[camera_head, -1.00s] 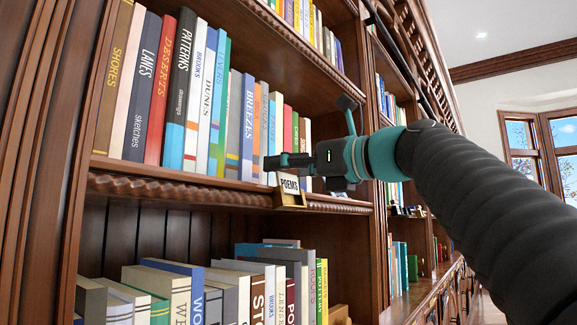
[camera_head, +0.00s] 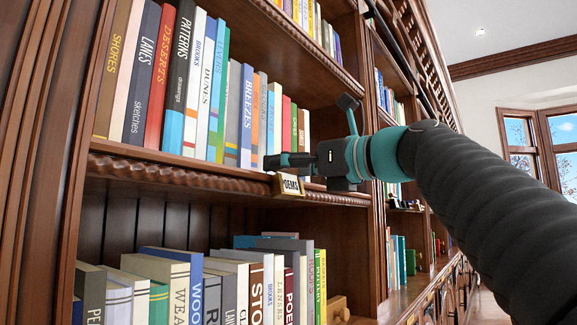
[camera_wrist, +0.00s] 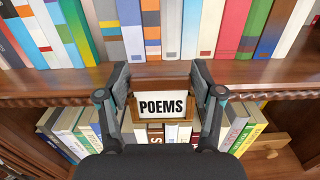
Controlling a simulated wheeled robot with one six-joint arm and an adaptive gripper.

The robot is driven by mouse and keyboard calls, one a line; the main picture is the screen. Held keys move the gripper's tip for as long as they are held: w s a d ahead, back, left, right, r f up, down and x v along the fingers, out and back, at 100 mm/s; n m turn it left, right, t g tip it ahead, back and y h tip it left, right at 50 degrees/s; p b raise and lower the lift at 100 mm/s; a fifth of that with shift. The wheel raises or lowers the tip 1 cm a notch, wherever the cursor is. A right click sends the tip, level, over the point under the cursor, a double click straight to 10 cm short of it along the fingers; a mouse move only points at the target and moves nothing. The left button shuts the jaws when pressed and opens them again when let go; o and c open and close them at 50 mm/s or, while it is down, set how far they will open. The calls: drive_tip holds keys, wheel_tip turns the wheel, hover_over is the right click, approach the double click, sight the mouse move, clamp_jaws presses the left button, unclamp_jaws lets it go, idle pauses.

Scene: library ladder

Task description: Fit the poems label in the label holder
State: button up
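The poems label (camera_head: 292,184), white with black POEMS lettering, sits low in the small wooden label holder (camera_head: 290,195) on the shelf's front edge. In the wrist view the label (camera_wrist: 163,105) faces me, level and upright, with brown holder edges around it. In the head view my gripper (camera_head: 287,161) is just above the label at the shelf edge. Exact finger contact and the label's lower edge are hard to see.
Upright books (camera_head: 190,90) fill the shelf behind the label. More books (camera_head: 220,285) stand on the shelf below. The carved shelf edge (camera_head: 180,175) runs along both sides of the holder. The room is open to the right, towards a window (camera_head: 540,140).

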drive_tip(key=shift+o, duration=1.1)
drive_tip(key=v, duration=1.2)
